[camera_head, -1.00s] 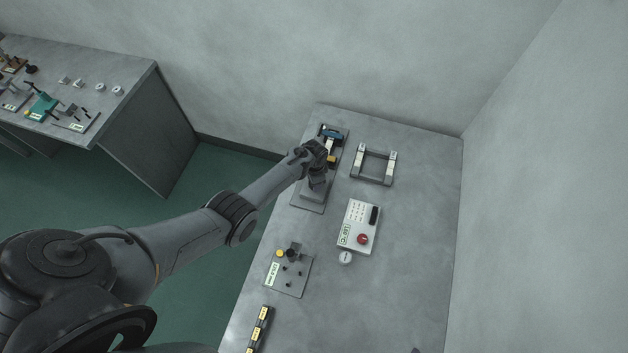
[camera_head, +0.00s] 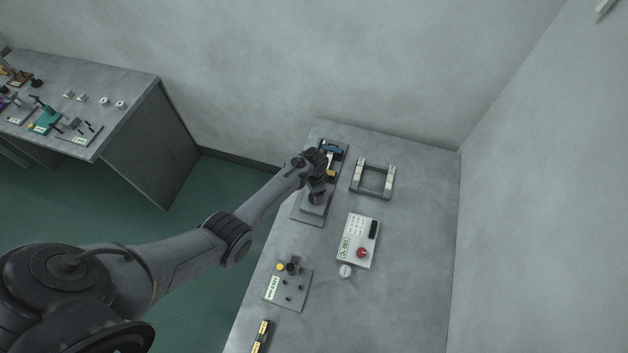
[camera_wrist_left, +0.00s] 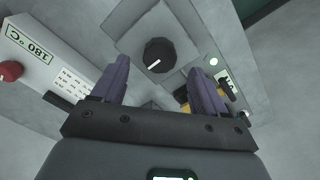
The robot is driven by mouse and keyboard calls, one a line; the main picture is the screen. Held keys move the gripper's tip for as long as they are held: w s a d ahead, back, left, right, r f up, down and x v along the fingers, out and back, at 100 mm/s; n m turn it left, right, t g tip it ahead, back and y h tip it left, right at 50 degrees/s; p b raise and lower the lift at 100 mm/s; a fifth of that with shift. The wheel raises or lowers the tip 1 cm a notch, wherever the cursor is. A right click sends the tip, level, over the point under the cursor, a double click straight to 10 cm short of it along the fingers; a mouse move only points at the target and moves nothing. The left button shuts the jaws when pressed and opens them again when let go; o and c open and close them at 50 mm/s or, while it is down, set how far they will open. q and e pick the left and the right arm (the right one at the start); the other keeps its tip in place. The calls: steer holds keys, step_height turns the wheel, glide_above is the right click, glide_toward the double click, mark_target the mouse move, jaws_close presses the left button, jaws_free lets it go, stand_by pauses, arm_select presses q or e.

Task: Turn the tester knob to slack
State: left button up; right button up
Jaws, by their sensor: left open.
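The tester knob (camera_wrist_left: 158,54) is black and round, with a short white mark toward its lower left in the left wrist view. It sits on the grey tester block (camera_wrist_left: 128,38). My left gripper (camera_wrist_left: 160,65) is open, its two purple fingers on either side of the knob's lower part in that view. I cannot tell whether they touch it. In the head view my left arm reaches over the tester plate (camera_head: 299,214), and my wrist hides the knob. My right gripper is not in view.
The 180 °C control box (camera_head: 359,230) with a red button stands nearby; it also shows in the left wrist view (camera_wrist_left: 40,62). A grey U-shaped frame (camera_head: 373,192) is behind it. The table's right side is clear.

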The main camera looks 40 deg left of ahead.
arm_select(q)
step_height(320, 180, up, 7)
steer(key=shift+f+p, duration=0.15)
steer(key=shift+p, duration=0.2)
stand_by(0.3)
